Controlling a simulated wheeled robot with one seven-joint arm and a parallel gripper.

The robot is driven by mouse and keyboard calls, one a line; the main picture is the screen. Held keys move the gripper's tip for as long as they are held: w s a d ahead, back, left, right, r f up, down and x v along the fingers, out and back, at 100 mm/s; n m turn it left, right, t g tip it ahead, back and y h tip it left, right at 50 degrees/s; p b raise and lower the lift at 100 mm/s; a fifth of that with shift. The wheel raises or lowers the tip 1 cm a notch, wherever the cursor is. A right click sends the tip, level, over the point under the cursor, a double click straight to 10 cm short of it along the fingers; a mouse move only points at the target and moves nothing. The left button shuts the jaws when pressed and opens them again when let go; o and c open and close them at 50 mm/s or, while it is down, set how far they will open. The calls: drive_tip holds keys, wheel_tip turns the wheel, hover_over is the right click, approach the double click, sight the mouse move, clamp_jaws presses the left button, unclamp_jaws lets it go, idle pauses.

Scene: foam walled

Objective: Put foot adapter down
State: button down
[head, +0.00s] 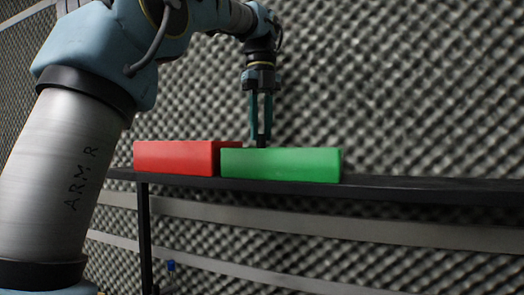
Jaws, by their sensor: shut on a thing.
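My gripper (261,138) points straight down above and behind the front edges of a red box (175,158) and a green box (280,165) on a dark shelf. Its fingers are close together on a small dark thing (261,141), likely the foot adapter, just above the green box's top rim. The lower end of that thing is hidden behind or inside the green box. I cannot tell whether it touches anything there.
The dark shelf (430,188) is bare to the right of the green box. The red and green boxes stand side by side at its left. A grey foam wall (420,90) rises behind. A shelf leg (145,235) stands below at the left.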

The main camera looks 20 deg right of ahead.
sight(261, 145)
drive_tip(key=shift+f, duration=1.95)
drive_tip(key=shift+s, duration=0.1)
drive_tip(key=c, duration=0.7)
unclamp_jaws()
drive_tip(key=shift+f, duration=0.1)
drive_tip(key=shift+r+p, duration=0.3)
drive_tip(key=shift+r, duration=3.55)
